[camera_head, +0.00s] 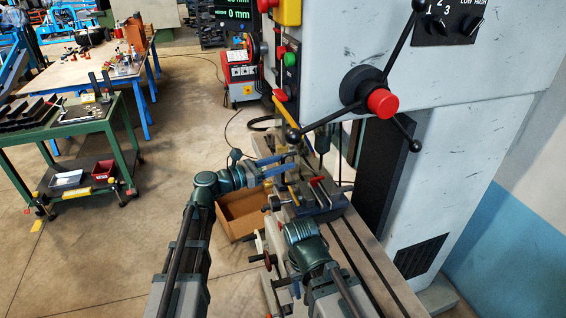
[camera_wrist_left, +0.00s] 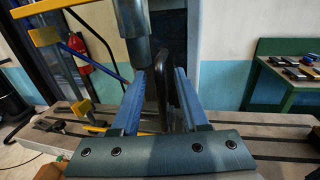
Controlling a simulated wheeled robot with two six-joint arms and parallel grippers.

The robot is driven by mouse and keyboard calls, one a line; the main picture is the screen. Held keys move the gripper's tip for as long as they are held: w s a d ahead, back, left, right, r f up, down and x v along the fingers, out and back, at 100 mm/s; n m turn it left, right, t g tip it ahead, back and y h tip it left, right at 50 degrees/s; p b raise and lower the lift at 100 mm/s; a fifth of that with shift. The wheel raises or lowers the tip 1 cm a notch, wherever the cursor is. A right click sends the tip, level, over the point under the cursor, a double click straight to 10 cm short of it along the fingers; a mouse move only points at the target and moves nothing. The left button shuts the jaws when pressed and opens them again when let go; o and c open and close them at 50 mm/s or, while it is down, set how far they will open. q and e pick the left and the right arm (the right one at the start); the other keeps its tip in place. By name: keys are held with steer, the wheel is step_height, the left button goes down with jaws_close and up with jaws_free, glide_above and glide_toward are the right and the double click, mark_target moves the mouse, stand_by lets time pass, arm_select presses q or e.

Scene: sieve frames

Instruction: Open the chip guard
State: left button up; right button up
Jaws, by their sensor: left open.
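The chip guard is hard to make out, and I cannot tell whether it is open or shut. In the wrist view a dark bent rod (camera_wrist_left: 163,82) stands upright in the gap between my left fingers, possibly the guard's handle. Whether the fingers touch it is unclear. A grey spindle-like cylinder (camera_wrist_left: 134,32) hangs just above it. My left gripper (camera_head: 292,164) reaches in from the left above the vise; its two blue fingers also frame the wrist view (camera_wrist_left: 155,88), apart. My right arm stands at bottom centre, its gripper hidden.
The drill press head (camera_head: 320,60) has a red-hubbed lever (camera_head: 382,102) reaching toward my left gripper. A vise (camera_head: 318,204) stands on the slotted table (camera_head: 362,255). A cardboard box (camera_head: 240,212) lies below my left wrist. Yellow bars (camera_wrist_left: 48,35) stand left in the wrist view.

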arm_select(q)
steer(key=shift+w+d, duration=0.1)
steer(key=shift+d, duration=0.15)
jaws_close()
stand_by(1.4)
